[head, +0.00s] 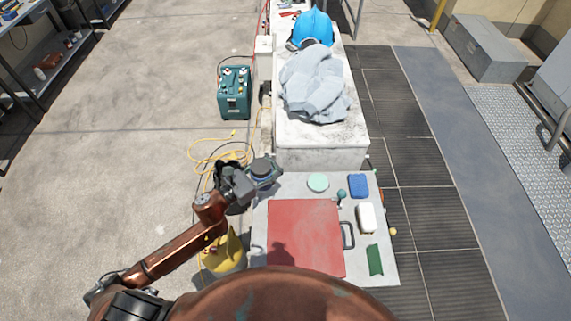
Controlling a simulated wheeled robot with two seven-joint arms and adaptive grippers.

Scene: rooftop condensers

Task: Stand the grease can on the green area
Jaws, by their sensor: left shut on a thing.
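My left gripper (247,181) is shut on a dark round can (263,169), which I take to be the grease can. The can shows its grey-blue top and is over the far left corner of the grey work table (291,186). I cannot tell whether it touches the table. A flat pale green disc (318,182) lies to the right of the can, near the table's far edge. A dark green rectangle (375,260) lies at the near right of the table. My right gripper is not in view.
A large red panel or case (304,236) with a dark handle covers the table's middle. A blue item (358,186), a white item (366,218) and a small teal knobbed item (341,197) lie to the right. A white block (320,152) bearing grey cloth (316,85) stands behind.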

